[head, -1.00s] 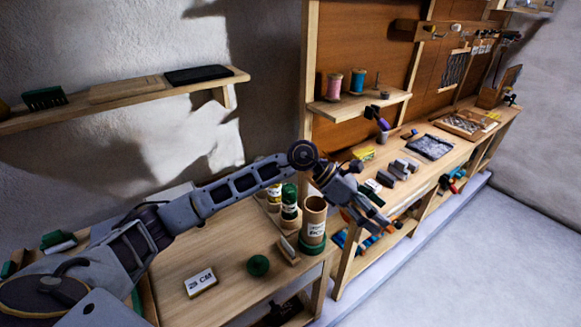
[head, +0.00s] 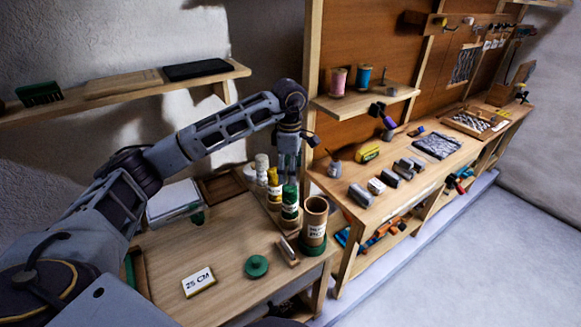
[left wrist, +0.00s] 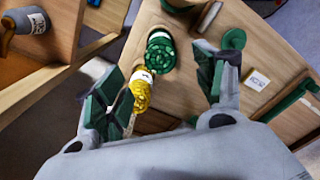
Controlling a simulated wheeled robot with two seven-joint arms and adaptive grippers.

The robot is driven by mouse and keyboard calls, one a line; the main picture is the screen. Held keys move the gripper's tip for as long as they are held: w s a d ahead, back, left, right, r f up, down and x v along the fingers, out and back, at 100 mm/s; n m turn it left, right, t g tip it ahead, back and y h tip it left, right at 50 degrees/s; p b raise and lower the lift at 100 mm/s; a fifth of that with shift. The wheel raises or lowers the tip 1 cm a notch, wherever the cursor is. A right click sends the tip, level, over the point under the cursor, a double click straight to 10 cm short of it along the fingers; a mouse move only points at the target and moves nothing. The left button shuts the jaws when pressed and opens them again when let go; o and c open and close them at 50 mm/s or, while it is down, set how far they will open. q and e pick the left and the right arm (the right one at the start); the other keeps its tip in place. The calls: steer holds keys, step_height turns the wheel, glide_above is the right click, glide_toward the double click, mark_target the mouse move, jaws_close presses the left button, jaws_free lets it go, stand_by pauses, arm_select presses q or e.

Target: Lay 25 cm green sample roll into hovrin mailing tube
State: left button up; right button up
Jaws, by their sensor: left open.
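The green sample roll (head: 290,210) stands upright on the wooden table, with a white label. The brown hovrin mailing tube (head: 314,225) stands to its right, open at the top, in a green base. My left gripper (head: 287,165) points down just above the rolls and is open and empty. In the left wrist view, the green roll (left wrist: 160,53) and the yellow roll (left wrist: 141,92) show between its spread fingers (left wrist: 160,80), and I see no clear contact. My right gripper is not in view.
A yellow roll (head: 274,190) and a white roll (head: 262,167) stand behind the green one. A green lid (head: 257,266) and a "25 CM" card (head: 199,282) lie on the clear front of the table. A workbench (head: 335,186) with tools stands at right.

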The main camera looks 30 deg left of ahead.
mark_target(290, 200)
arm_select(q)
steer(key=shift+a+r, duration=0.1)
steer(key=shift+a, duration=0.1)
stand_by(0.3)
steer(key=shift+f+p, duration=0.7)
steer(key=shift+f, duration=6.25)
steer(key=shift+r, duration=0.1)
steer(key=c, duration=1.2)
